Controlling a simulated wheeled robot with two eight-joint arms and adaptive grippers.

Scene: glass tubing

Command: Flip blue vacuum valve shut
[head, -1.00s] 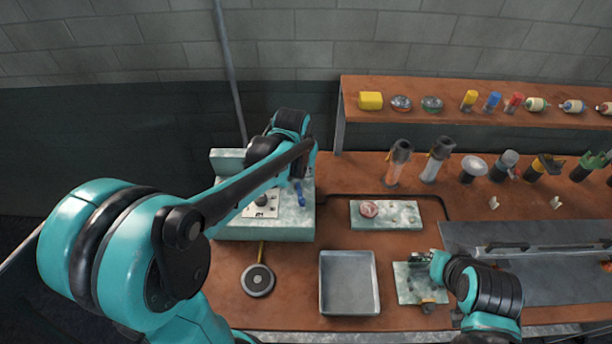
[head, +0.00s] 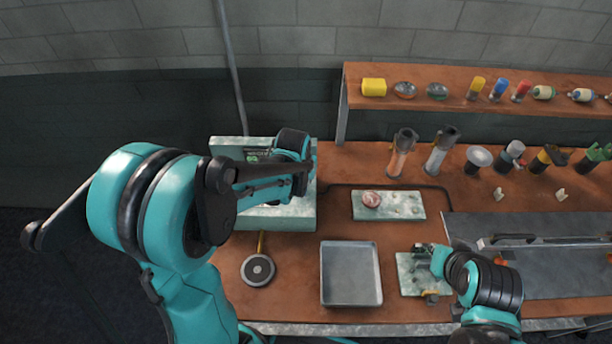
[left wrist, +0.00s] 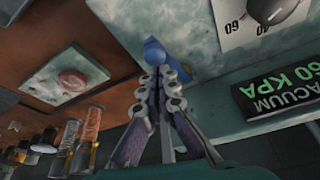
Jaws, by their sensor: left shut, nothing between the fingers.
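The blue vacuum valve (left wrist: 156,50) shows in the left wrist view just past my left fingertips, at the edge of the pale vacuum unit (left wrist: 150,15). My left gripper (left wrist: 161,72) is shut and empty, its tips overlapping the valve in the picture; I cannot tell whether they touch it. In the head view my left arm covers the valve and left fingers in front of the vacuum unit (head: 230,147). A display (left wrist: 285,90) reads vacuum 60 kPa. My right gripper (head: 424,249) is over a small stone-like plate (head: 412,285); its fingers are too small to read.
A pale block (head: 404,207) with a pinkish round piece (head: 371,199) sits behind. Torches and a raised shelf (head: 450,96) are at the back right.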

